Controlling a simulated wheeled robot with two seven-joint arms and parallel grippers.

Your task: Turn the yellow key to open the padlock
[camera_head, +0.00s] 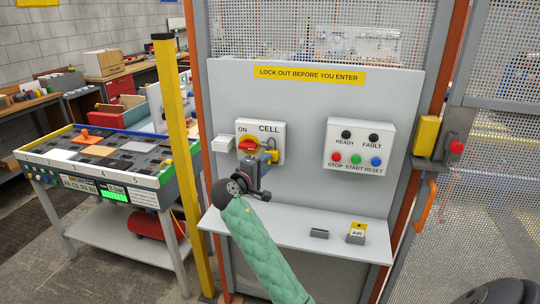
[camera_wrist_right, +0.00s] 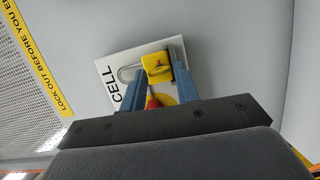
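The yellow padlock (camera_wrist_right: 157,66) hangs by its grey shackle at the switch box marked CELL (camera_head: 279,135). In the head view the padlock (camera_head: 272,156) shows small, beside the red switch knob (camera_head: 248,145) on its yellow plate. My right gripper (camera_head: 262,170) is in front of the box, just below the padlock. In the right wrist view its two blue fingers (camera_wrist_right: 158,80) stand apart, with the padlock at and beyond their tips. I cannot tell whether the right fingertip touches it. The key cannot be told apart from the padlock's yellow. My left gripper is not in view.
A button box (camera_head: 358,146) is right of the switch on the grey panel. A shelf (camera_head: 290,230) below carries a small dark block (camera_head: 319,233) and a yellow AIR tag (camera_head: 357,230). A yellow post (camera_head: 178,130) and a worktable (camera_head: 70,165) stand left.

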